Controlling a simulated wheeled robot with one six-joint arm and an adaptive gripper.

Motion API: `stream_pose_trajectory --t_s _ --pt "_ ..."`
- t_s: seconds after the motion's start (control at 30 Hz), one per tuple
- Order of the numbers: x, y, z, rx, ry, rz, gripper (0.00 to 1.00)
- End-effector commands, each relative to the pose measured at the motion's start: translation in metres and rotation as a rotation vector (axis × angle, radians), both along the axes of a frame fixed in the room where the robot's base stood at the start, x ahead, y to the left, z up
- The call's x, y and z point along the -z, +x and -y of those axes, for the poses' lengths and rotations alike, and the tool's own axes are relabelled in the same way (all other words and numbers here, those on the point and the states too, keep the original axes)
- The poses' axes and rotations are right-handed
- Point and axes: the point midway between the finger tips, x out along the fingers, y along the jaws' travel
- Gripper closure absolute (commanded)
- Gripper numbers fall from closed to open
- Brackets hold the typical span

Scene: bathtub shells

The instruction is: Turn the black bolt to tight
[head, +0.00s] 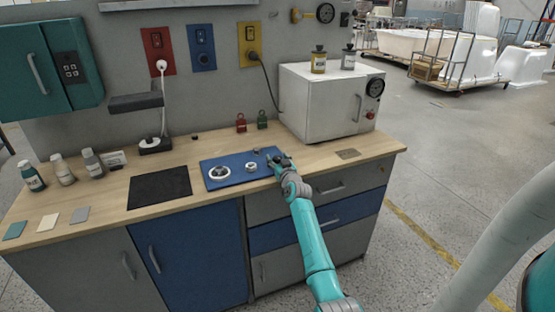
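A blue plate (235,179) lies on the wooden worktop. It carries a round white-and-dark fitting (219,172) at its left and a small pale, nut-like fitting (251,167) in its middle. My gripper (276,157) is over the plate's right end, with its dark fingers low and close to the surface. I cannot make out the black bolt for certain; the gripper covers the right end of the plate and may hide it. The fingers are too small and dark to show whether they are open or shut.
A white oven-like box (325,112) stands just behind and right of the gripper. A black mat (158,190) lies left of the plate. Red and green padlocks (241,123) stand behind it. Bottles (62,170) stand at the far left. The worktop's front right is mostly clear.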

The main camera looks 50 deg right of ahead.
Motion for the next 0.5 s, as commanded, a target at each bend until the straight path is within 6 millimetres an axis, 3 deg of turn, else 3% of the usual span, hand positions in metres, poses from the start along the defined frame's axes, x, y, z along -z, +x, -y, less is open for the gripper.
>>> stream_pose_trajectory --t_s 0.3,0.5 --pt "-0.002 -0.001 -0.001 -0.001 -0.002 0.002 0.37" --pt "-0.001 -0.017 -0.014 -0.001 -0.003 0.002 0.37"
